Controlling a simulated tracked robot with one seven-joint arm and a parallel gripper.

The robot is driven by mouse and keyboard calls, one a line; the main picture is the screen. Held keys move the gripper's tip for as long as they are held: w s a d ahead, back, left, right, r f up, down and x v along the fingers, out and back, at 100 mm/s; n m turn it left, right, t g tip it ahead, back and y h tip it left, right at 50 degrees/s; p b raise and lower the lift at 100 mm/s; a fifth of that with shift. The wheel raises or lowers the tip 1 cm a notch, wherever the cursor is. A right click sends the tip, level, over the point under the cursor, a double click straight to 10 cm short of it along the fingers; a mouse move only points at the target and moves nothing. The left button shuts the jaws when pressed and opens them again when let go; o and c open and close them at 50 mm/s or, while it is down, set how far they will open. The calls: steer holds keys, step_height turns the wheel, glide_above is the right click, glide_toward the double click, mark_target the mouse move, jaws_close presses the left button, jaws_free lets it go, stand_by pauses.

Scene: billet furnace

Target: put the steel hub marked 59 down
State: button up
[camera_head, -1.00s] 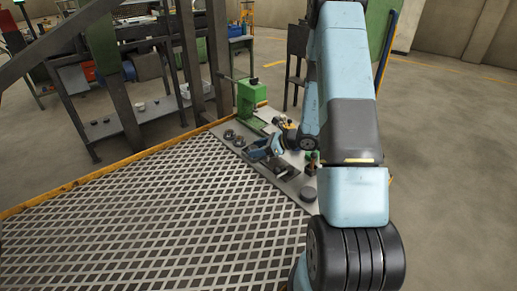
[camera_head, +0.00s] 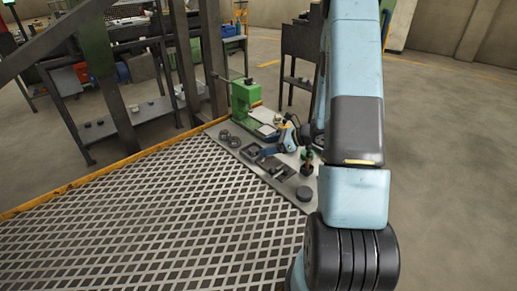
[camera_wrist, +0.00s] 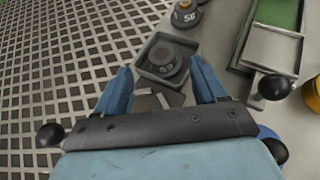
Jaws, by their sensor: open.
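A dark steel hub (camera_wrist: 166,60) sits inside a square, low-walled tray (camera_wrist: 147,72) in the wrist view. Its marking is not readable, so I cannot tell whether it is 59. My gripper (camera_wrist: 160,66) is open, with its two blue fingers apart and nothing held between them. The tray lies beyond the fingertips. Another hub, marked 56 (camera_wrist: 186,16), stands outside the tray at the top of the wrist view.
A green press (camera_head: 244,98) stands at the plate's back end. Dark round parts (camera_head: 224,134) lie on the plate's far left. A slatted grate (camera_head: 150,215) fills the left foreground.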

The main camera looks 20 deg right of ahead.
steer(key=v, duration=0.5)
steer(key=shift+r, duration=0.1)
steer(key=s+a+r+n+g+h, duration=0.1)
steer(key=s+a+r+n+g, duration=0.1)
steer(key=s+a+r+n, duration=0.3)
steer(key=s+a+r+n+g, duration=0.2)
steer(key=r+n, duration=0.1)
steer(key=r, duration=0.4)
steer(key=s+a+r+n+g+h, duration=0.1)
steer(key=s+a+r+n, duration=0.2)
steer(key=a+r+n, duration=0.15)
steer(key=s+d+r+n+t+h, duration=0.1)
steer(key=s+r+n+t+h, duration=0.2)
steer(key=s+r+n+h, duration=0.5)
steer(key=s+r+n, duration=0.4)
steer(key=s+r, duration=0.2)
steer(key=s, duration=0.2)
steer(key=shift+s+r+t, duration=0.25)
steer(key=shift+r+t, duration=0.05)
steer(key=shift+r, duration=0.05)
